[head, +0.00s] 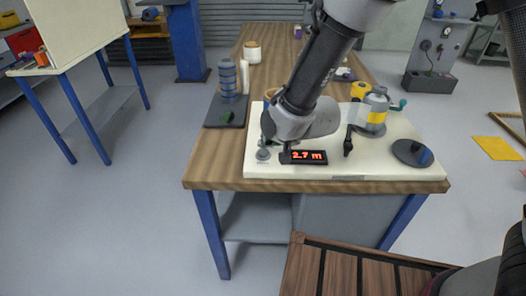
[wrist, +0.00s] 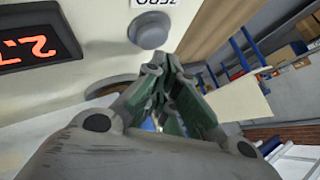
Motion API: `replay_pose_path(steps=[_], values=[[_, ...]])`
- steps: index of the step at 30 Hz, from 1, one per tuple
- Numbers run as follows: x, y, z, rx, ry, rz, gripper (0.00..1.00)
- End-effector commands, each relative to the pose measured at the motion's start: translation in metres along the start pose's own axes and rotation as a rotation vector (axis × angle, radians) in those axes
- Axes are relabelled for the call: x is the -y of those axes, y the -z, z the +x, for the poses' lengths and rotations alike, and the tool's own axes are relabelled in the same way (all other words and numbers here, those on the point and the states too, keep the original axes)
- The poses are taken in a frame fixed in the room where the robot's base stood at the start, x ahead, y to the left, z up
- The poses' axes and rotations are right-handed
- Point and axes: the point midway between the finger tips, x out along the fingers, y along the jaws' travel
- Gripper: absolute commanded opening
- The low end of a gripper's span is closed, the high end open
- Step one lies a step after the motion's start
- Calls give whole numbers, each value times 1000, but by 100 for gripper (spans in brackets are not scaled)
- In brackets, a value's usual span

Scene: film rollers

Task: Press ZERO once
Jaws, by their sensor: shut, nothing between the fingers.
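The grey round ZERO button (wrist: 149,31) sits on a pale panel in the wrist view, with the ZERO label (wrist: 155,3) partly cut off at the top edge. In the head view the button (head: 263,154) is at the left front of the white board (head: 375,158). The display (head: 303,157) to its right reads 2.7 m; part of it shows in the wrist view (wrist: 30,45). My gripper (wrist: 165,64) is shut and empty, its tips close to the button in the picture. I cannot tell the exact gap. In the head view my arm mostly hides the fingers.
A grey and yellow device (head: 375,112) with a crank, a black lever (head: 348,141) and a dark disc (head: 412,153) stand on the board to the right. A blue-grey roller stack (head: 228,80) stands on a dark mat (head: 225,112) at left. The wooden table (head: 215,160) extends back.

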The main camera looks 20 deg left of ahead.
Motion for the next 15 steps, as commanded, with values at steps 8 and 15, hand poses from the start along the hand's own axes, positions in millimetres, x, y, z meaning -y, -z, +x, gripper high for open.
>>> replay_pose_path(steps=[8, 15], values=[[-4, -4, 5, 1, 0, -1, 0], [-4, -4, 5, 0, 0, -1, 0]])
